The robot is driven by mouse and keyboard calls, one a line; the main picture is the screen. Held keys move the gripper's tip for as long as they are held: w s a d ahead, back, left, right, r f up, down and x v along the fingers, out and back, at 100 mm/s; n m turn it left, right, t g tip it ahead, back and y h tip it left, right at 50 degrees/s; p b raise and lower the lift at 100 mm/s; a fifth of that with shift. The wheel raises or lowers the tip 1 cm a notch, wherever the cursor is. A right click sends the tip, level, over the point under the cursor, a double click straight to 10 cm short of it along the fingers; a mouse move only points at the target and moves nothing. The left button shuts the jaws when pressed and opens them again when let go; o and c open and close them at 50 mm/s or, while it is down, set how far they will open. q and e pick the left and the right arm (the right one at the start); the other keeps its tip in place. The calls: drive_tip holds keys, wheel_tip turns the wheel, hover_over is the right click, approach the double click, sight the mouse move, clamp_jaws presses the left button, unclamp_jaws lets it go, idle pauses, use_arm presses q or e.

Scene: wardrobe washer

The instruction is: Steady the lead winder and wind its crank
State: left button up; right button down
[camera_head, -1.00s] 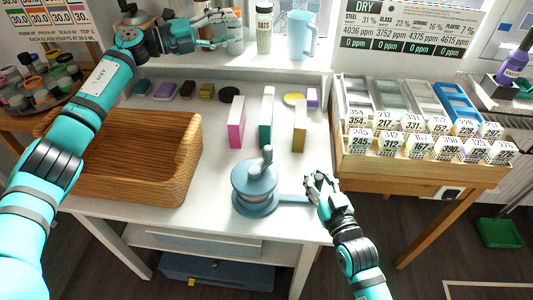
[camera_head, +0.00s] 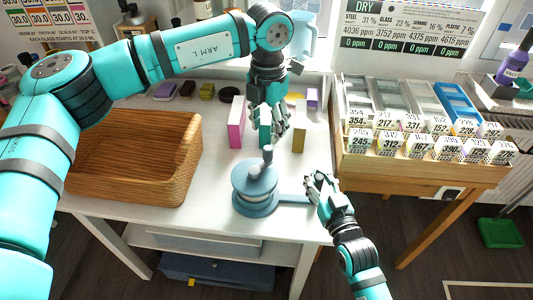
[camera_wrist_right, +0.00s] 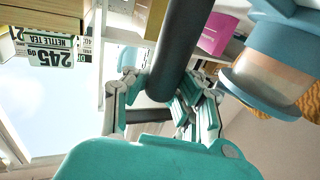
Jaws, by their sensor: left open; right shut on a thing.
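The lead winder (camera_head: 254,192) stands upright on the white table, a blue drum on a round base. Its crank (camera_head: 261,163) rises from the top with an upright knob. A flat bar (camera_head: 292,198) runs from its base to the right. My right gripper (camera_head: 312,188) is shut on this bar; in the right wrist view a dark bar (camera_wrist_right: 181,45) passes between its fingers (camera_wrist_right: 160,105), with the winder (camera_wrist_right: 278,65) at upper right. My left gripper (camera_head: 283,138) is open and empty, pointing down above and slightly right of the crank, apart from it.
A wicker basket (camera_head: 145,157) is left of the winder. Upright pink (camera_head: 237,123), green and tan (camera_head: 300,126) blocks stand behind; my left gripper partly covers the green one. A wooden rack (camera_head: 425,170) with numbered labels is at right. Table around the winder's front is clear.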

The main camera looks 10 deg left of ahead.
sight(268, 148)
use_arm(q)
drive_tip(key=shift+f, duration=3.8)
drive_tip(key=shift+c, duration=0.2)
drive_tip(key=c, duration=0.7)
